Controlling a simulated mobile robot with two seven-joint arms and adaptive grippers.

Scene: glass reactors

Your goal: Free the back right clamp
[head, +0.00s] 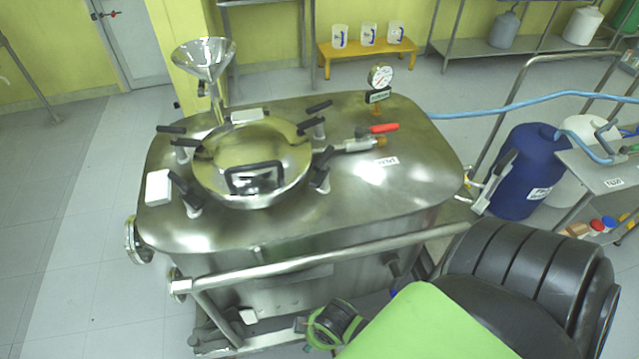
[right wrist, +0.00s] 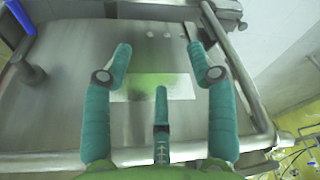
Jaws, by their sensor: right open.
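The back right clamp (head: 318,108) is on the reactor's top in the head view, at the back right of the round hatch lid (head: 230,150). Its black handle points up and to the right, and its metal post stands beside the lid rim. Similar clamps sit at the back left (head: 172,129), front left (head: 178,182) and front right (head: 324,158). My right gripper (right wrist: 157,62) is open and empty in the right wrist view, with teal fingers facing the tank's metal side. It is low at the reactor's front, away from the clamp. My left gripper is out of view.
A red-handled valve (head: 383,128) and a pressure gauge (head: 380,76) stand right of the clamp. A metal funnel (head: 204,60) rises behind the lid. A rail (head: 320,262) runs along the reactor's front. A blue drum (head: 525,170) stands at right.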

